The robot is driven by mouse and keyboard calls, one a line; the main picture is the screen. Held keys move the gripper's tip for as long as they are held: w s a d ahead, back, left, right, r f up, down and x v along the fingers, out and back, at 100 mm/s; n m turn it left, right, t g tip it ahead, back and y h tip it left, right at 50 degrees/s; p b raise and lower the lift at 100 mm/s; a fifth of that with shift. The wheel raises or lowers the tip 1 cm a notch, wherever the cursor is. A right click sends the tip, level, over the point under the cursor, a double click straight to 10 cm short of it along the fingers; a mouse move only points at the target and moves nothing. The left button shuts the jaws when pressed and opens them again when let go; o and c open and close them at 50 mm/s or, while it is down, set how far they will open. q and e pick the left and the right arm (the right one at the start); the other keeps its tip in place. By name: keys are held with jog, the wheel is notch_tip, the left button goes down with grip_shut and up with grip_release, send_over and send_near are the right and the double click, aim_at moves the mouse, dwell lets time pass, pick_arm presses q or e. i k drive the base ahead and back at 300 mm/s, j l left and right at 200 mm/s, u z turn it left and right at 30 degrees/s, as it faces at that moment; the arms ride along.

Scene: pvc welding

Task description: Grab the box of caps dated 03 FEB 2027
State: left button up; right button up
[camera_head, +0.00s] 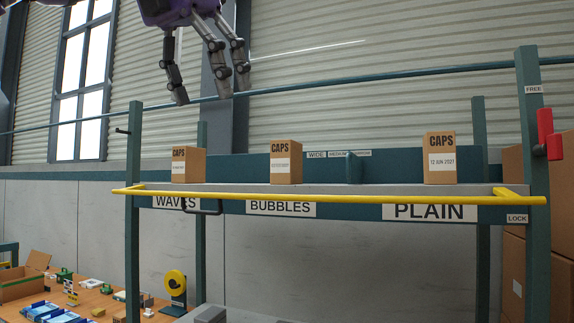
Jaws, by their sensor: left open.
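Three brown boxes marked CAPS stand upright on a high shelf (370,188). The left box (187,154) is above the WAVES sign, and its date label is too small to read. The middle box (286,150) is above the BUBBLES sign, and its date is also unreadable. The right box (440,145) is above the PLAIN sign, and its label seems to read 12 JUN 2027. My left gripper (206,94) is open and empty, fingers pointing down, and appears above the left and middle boxes. My right gripper is out of view.
A yellow bar (330,197) runs along the shelf front, with a dark handle (203,212) below it. A red lever (549,134) sits on the right post between FREE and LOCK labels. A low divider (354,168) stands between the middle and right boxes. A cluttered workbench (95,300) is lower left.

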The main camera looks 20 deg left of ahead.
aim_at(286, 155)
jog(key=i, duration=1.5)
